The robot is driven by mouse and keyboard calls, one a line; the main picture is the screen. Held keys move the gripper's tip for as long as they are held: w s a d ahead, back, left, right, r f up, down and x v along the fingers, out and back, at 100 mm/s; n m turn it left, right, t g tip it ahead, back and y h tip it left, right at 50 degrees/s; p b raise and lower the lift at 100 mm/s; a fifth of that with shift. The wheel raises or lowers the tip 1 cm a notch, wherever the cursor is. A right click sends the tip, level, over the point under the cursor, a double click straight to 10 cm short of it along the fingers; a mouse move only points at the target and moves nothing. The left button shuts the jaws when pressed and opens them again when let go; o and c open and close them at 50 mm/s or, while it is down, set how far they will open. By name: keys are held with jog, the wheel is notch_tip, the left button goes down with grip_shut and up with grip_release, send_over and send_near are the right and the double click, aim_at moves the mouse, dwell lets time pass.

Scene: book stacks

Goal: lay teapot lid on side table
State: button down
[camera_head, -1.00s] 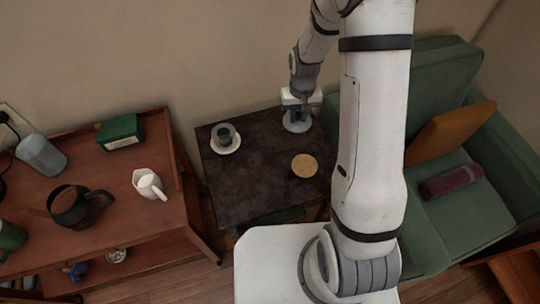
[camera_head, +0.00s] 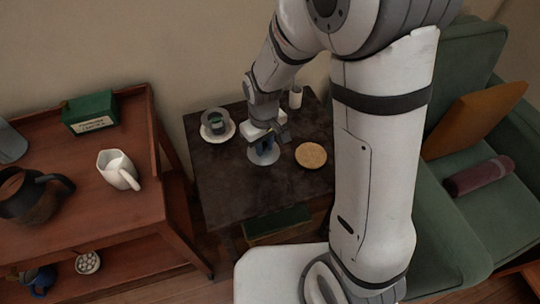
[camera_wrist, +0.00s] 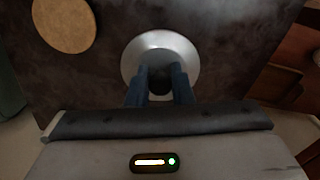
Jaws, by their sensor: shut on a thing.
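The teapot lid (camera_head: 263,158) is a round, pale grey disc. It is over the middle of the dark side table (camera_head: 235,185), left of the round cork mat. My gripper (camera_head: 264,146) points down and is shut on the lid's knob. In the wrist view the lid (camera_wrist: 184,58) shows its shiny rim around my blue fingertips (camera_wrist: 160,75); the knob between them is mostly hidden. The lid is close to the tabletop; I cannot tell whether it touches.
On the side table are a cup on a saucer (camera_head: 218,126), the cork mat (camera_head: 311,155) and a white cylinder (camera_head: 295,98). A wooden cart (camera_head: 75,215) with a dark pot (camera_head: 28,198) and white jug (camera_head: 117,170) stands left. A green sofa (camera_head: 455,215) is right.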

aim_at(264, 145)
jog(key=shift+f+b, duration=0.75)
jog(key=shift+f, duration=2.75)
jog(key=shift+f, duration=0.1)
jog(key=shift+f, duration=0.15)
jog(key=c, duration=1.3)
grip_release()
notch_tip(264, 145, up, 13)
jog(key=p, duration=0.3)
jog(key=shift+f, duration=0.2)
jog(key=s+d+r+m, duration=0.2)
jog(key=s+d+r, duration=0.1)
jog(key=s+d, duration=0.1)
jog(key=s+d+r+m+t, duration=0.1)
jog(key=s+d+r+m, duration=0.1)
jog(key=s+d+r, duration=0.2)
jog(key=s+d+r+m, duration=0.2)
jog(key=s+d+r, duration=0.1)
jog(key=d, duration=0.3)
jog(key=shift+s+r+m+t, duration=0.3)
jog(key=shift+s+r+t, duration=0.1)
